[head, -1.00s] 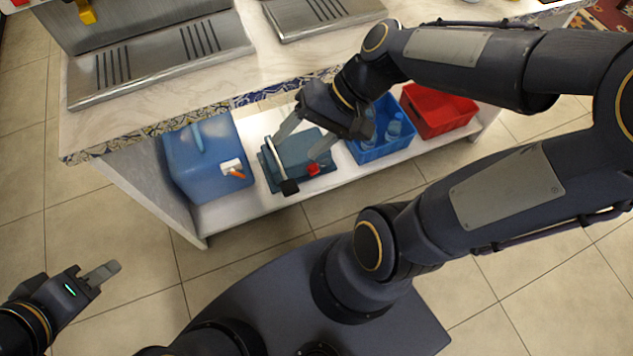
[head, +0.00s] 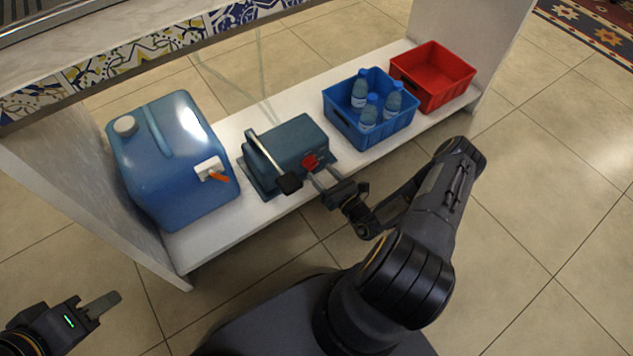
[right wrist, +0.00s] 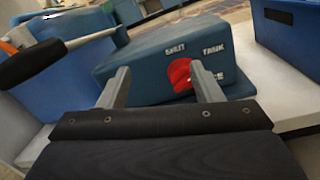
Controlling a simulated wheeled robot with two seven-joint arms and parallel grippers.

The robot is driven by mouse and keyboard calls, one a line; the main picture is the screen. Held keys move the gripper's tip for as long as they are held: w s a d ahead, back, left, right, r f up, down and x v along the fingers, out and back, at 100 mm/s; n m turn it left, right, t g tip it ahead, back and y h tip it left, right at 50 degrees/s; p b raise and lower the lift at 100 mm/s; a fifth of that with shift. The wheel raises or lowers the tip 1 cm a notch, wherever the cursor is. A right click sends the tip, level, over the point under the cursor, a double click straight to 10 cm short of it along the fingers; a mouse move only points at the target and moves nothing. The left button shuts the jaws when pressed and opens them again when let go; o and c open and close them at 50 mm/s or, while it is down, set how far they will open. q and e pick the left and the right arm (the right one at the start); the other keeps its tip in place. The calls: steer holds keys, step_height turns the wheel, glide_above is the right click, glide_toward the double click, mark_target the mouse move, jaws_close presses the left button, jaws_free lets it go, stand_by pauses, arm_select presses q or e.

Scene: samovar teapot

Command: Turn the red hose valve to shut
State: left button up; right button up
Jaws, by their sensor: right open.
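The red hose valve (head: 309,162) is a small knob on the front of a teal box (head: 290,143) on the low white shelf. The right wrist view shows the red valve (right wrist: 180,75) with white labels around it, "SHUT" at upper left, "TANK" at upper right and one partly hidden below right. My right gripper (head: 324,178) is just in front of the valve. Its open fingers (right wrist: 160,90) stand either side of the valve in the right wrist view; contact cannot be told. My left gripper (head: 105,305) is over the floor at lower left, its opening unclear.
A lever with a black grip (head: 289,183) sticks out from the box, left of the valve. A blue jug (head: 170,165) with an orange-handled tap stands left. A blue crate (head: 345,125) with bottles and a red crate (head: 435,75) stand right. The floor in front is clear.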

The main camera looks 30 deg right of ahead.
mark_target(311, 164)
step_height(311, 164, down, 5)
steer(key=s+m+h, duration=0.1)
steer(key=m+h, duration=0.2)
steer(key=w+b, duration=0.1)
steer(key=w, duration=0.1)
steer(key=w+b, duration=0.1)
steer(key=w, duration=0.1)
steer(key=w+b, duration=0.1)
steer(key=w, duration=0.1)
steer(key=shift+d+f, duration=0.25)
steer(key=shift+d, duration=0.05)
steer(key=shift+w+r+b, duration=0.1)
steer(key=shift+w+b, duration=0.2)
steer(key=shift+w, duration=0.3)
arm_select(q)
steer(key=f, duration=0.4)
steer(key=shift+w+a+f, duration=0.15)
steer(key=shift+w+f, duration=0.1)
steer(key=shift+w, duration=0.05)
arm_select(e)
steer(key=c, duration=1)
